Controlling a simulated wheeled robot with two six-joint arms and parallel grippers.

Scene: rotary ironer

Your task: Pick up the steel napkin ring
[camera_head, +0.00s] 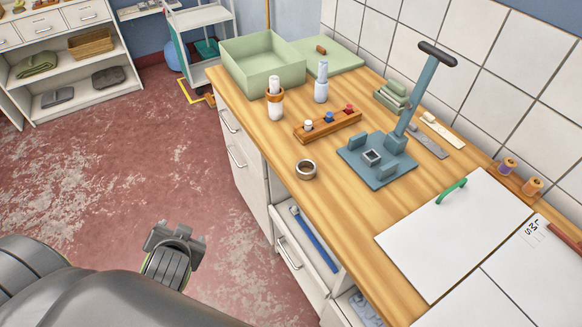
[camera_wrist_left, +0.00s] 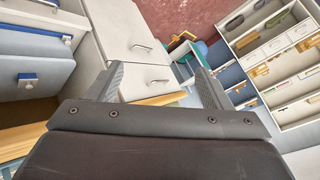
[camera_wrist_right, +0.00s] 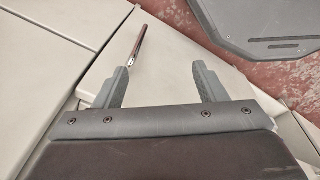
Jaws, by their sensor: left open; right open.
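The steel napkin ring (camera_head: 306,169) is a short grey metal band. It lies on the wooden worktop near its front edge, left of the blue-grey press. The end of my left arm shows at the lower left of the head view, over the floor and well apart from the ring. In the left wrist view my left gripper (camera_wrist_left: 160,75) is open with nothing between its fingers. In the right wrist view my right gripper (camera_wrist_right: 160,70) is open over pale panels. My right gripper is not in the head view. I cannot make out the ring in either wrist view.
Behind the ring is a wooden rack (camera_head: 328,127) with small coloured pieces. The press (camera_head: 377,165) with its tall lever stands to the right. A bottle in a brown band (camera_head: 275,100) and a green bin (camera_head: 262,68) are farther back. White boards (camera_head: 450,235) lie nearer.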

